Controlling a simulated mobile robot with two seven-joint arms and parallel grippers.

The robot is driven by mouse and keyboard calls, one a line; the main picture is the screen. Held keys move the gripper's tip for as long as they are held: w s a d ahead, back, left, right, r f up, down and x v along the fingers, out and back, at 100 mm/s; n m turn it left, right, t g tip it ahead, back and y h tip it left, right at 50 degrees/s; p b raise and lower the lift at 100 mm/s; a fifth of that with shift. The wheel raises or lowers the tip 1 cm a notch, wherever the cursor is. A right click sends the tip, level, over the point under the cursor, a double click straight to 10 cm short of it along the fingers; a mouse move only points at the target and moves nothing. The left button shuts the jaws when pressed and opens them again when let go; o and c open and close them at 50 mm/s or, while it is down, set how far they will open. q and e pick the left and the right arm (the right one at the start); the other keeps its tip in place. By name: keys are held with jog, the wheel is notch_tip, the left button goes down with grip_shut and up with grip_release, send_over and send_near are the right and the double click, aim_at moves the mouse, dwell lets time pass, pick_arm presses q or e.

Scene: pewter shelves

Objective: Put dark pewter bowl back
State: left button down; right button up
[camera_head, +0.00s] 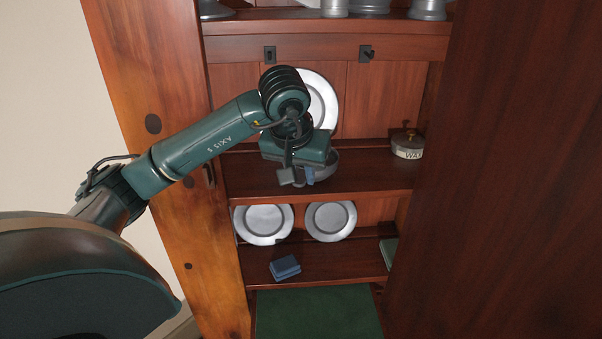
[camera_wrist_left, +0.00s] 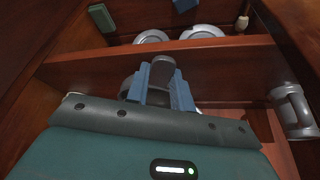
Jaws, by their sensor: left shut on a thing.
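My left gripper (camera_head: 298,180) reaches in from the left, over the middle shelf (camera_head: 372,178) of the wooden cupboard. It is shut on the dark pewter bowl (camera_head: 329,164), whose grey curved side shows just right of the gripper. The gripper hides most of the bowl. In the left wrist view the blue fingers (camera_wrist_left: 158,82) of the gripper are closed on a grey part of the bowl (camera_wrist_left: 130,87). I cannot tell whether the bowl touches the shelf. My right gripper is not in view.
A large pewter plate (camera_head: 322,100) stands behind the gripper. A round tin (camera_head: 407,145) sits at the shelf's right end. Two plates (camera_head: 263,222) (camera_head: 331,220) and a blue box (camera_head: 285,268) are on the shelf below. A dark wooden panel (camera_head: 500,190) blocks the right.

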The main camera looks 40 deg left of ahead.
pick_arm(q)
jog(key=shift+f, duration=0.35)
jog(key=shift+f, duration=0.15)
jog(key=c, duration=1.2)
grip_release()
